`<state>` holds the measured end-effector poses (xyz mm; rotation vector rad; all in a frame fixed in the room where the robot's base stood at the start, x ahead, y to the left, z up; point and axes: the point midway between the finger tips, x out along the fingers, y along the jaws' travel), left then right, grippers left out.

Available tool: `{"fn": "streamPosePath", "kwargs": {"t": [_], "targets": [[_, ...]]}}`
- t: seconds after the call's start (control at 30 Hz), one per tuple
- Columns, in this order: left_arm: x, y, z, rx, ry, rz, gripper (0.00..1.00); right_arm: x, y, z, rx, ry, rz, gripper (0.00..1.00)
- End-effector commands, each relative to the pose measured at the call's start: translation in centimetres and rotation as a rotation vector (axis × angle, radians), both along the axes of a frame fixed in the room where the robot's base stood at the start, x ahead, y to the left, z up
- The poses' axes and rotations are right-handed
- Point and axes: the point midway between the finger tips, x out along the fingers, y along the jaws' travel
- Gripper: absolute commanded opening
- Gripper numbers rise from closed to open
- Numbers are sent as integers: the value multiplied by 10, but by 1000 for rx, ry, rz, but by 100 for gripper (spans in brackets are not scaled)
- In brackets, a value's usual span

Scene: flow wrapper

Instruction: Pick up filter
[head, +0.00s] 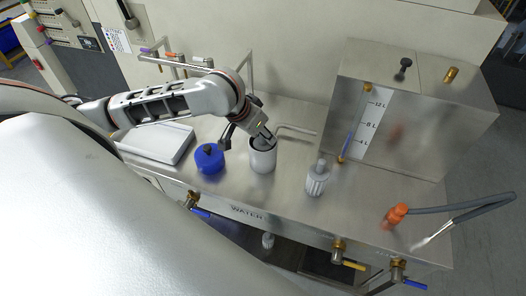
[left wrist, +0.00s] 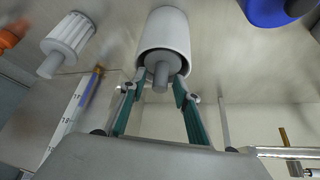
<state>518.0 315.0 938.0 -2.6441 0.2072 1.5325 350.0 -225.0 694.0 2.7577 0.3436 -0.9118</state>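A white ribbed filter (head: 317,180) with a stem on top stands upright on the steel bench; it also shows at the upper left of the left wrist view (left wrist: 70,42). To its left stands a white cylindrical housing (head: 263,160), whose open mouth shows in the left wrist view (left wrist: 165,32) with a grey stem (left wrist: 161,76) inside. My left gripper (head: 260,138) is over this housing. In the left wrist view its teal fingers (left wrist: 160,88) are apart on either side of the stem, with gaps visible. Whether they touch the housing rim is unclear. My right gripper is not in view.
A blue cap (head: 210,159) lies left of the housing, near a white tray (head: 157,142). A steel tank (head: 410,115) stands at the back right. An orange-ended hose (head: 396,215) lies at the right. Valves line the bench's front edge; a rail stands behind.

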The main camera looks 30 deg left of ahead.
Motion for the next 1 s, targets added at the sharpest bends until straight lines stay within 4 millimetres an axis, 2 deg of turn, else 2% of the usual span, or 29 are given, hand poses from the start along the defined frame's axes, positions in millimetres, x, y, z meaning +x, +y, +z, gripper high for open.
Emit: {"fn": "streamPosePath", "kwargs": {"t": [0.03, 0.1, 0.57, 0.77, 1.0], "targets": [[0, 0, 0, 0, 0, 0, 15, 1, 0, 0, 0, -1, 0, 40], [0, 0, 0, 0, 0, 0, 0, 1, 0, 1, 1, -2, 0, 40], [1, 0, 5, 0, -3, 0, 0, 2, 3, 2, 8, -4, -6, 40], [1, 0, 26, 0, -6, -1, 0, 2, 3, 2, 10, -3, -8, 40], [2, 0, 69, 2, -7, -1, 0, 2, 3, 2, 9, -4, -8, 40]]}}
